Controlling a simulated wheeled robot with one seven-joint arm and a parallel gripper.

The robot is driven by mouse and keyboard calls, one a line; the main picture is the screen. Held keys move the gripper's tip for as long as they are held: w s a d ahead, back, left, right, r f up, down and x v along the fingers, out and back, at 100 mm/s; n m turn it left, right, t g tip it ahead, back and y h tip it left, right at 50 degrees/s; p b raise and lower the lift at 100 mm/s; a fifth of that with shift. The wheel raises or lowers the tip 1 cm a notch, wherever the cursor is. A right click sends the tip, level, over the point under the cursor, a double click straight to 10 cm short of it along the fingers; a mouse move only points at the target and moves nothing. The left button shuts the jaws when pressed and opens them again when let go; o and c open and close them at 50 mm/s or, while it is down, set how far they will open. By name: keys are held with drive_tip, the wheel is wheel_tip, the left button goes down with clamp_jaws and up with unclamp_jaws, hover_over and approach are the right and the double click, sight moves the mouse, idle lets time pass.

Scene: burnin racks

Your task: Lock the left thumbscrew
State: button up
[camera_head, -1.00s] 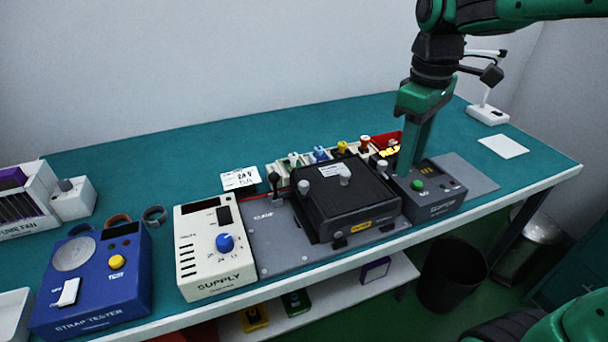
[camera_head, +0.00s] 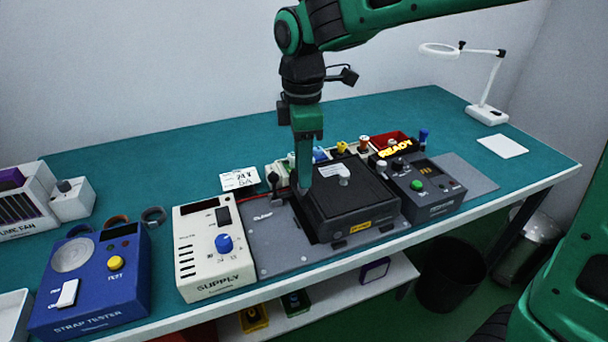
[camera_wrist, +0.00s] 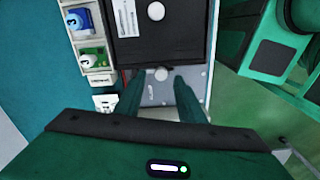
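A black box (camera_head: 352,206) sits on a grey plate (camera_head: 275,245) in the middle of the bench. A pale knob (camera_head: 344,181) is on its top, and another light knob, the right thumbscrew (camera_head: 382,167), stands at its right end. My gripper (camera_head: 303,188) points down at the box's left end and hides the left thumbscrew in the head view. In the wrist view, the left thumbscrew (camera_wrist: 161,74) shows as a round light knob between the tips of my open gripper (camera_wrist: 158,78). The fingers look apart from it; I cannot tell the height gap.
A white supply unit (camera_head: 210,250) with a blue dial stands left of the plate. A dark-knobbed lever (camera_head: 274,178) rises close to my gripper's left. A dark control box (camera_head: 428,190) with a green button stands right. Small coloured parts sit in a tray behind the box.

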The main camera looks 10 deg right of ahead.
drive_tip(key=shift+f, duration=1.45)
clamp_jaws()
drive_tip(key=shift+m, duration=0.3)
drive_tip(key=m, duration=0.3)
drive_tip(key=shift+w, duration=0.1)
drive_tip(key=m, duration=0.5)
drive_tip(key=shift+r, duration=0.1)
drive_tip(key=m, duration=0.4)
drive_tip(key=shift+m, duration=0.3)
drive_tip(key=m, duration=0.4)
drive_tip(key=shift+m, duration=0.3)
